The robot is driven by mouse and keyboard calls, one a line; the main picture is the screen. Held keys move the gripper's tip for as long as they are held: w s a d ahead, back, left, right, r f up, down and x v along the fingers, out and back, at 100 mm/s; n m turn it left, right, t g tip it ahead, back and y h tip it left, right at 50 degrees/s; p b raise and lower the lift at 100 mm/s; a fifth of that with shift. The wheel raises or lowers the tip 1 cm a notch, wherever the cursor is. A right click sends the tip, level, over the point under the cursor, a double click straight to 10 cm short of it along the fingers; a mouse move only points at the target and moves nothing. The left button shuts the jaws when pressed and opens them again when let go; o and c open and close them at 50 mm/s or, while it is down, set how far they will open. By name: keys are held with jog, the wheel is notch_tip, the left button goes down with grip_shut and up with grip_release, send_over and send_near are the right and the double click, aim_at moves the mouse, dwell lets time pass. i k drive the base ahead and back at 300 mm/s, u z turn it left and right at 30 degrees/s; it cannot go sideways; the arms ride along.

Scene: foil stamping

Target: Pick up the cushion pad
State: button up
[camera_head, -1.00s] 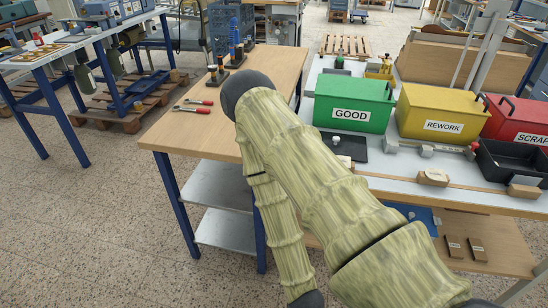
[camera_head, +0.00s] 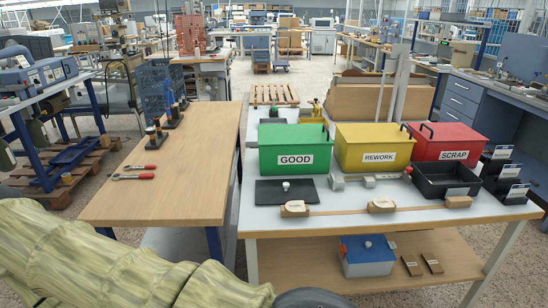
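I cannot tell for sure which thing is the cushion pad. A flat dark pad (camera_head: 263,193) with a white knob (camera_head: 286,186) lies on the grey-white table (camera_head: 340,223) in front of the green GOOD bin. Two small wooden blocks with pale tops, one at the left (camera_head: 295,208) and one in the middle (camera_head: 381,205), lie along the table's front edge. My gripper is not in view; only part of my arm, in a pale greenish cover, crosses the lower left.
Green GOOD (camera_head: 294,138), yellow REWORK (camera_head: 371,139) and red SCRAP (camera_head: 444,133) bins stand in a row. A black tray (camera_head: 446,171) sits at the right. The wooden table (camera_head: 190,190) holds red-handled pliers (camera_head: 133,176). A blue-grey box (camera_head: 367,265) stands on the lower shelf.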

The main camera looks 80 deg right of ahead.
aim_at(296, 207)
jog(key=z, duration=0.05)
jog(key=i, duration=1.4)
jog(key=z, duration=2.95)
